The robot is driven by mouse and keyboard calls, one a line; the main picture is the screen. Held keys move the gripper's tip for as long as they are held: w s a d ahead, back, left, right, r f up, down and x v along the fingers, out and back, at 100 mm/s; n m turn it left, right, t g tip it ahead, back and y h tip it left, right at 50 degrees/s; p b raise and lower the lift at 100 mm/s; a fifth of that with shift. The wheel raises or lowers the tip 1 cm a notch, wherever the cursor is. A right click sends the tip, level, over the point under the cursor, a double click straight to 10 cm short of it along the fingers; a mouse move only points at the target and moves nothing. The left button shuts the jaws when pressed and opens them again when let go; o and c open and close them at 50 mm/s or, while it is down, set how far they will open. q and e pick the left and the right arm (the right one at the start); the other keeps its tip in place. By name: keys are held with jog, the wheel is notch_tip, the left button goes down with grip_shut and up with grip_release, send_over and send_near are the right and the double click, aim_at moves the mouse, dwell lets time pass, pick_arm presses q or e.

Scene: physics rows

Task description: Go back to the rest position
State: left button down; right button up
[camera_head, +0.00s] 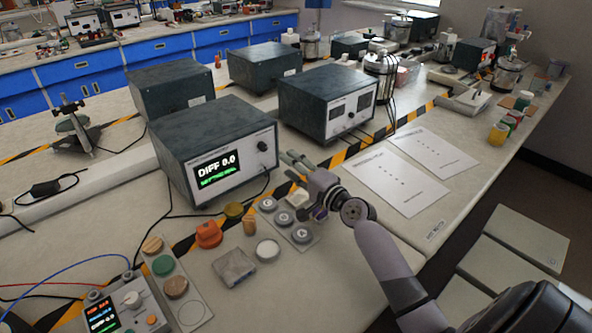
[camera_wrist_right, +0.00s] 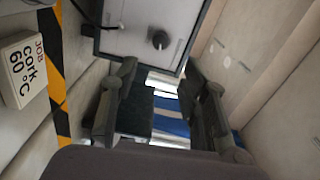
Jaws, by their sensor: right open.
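My right gripper (camera_head: 294,166) is in the middle of the head view, its arm coming in from the lower right. It is raised near the front right of the dark box with the lit "DIFF 0.0" display (camera_head: 218,169). In the right wrist view, the two dark fingers of my right gripper (camera_wrist_right: 163,85) stand apart with nothing between them. An instrument box's front with a dark knob (camera_wrist_right: 160,40) shows beyond them. My left gripper is not in the head view.
A "JOB cork 60 °C" card (camera_wrist_right: 23,68) lies left of the fingers. A plate with round grey pieces (camera_head: 301,235), an orange knob-like piece (camera_head: 208,235) and a small control box (camera_head: 128,306) occupy the front bench. Two paper sheets (camera_head: 402,181) lie to the right.

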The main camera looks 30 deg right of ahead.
jog(key=shift+s+d, duration=0.1)
jog(key=shift+s, duration=0.7)
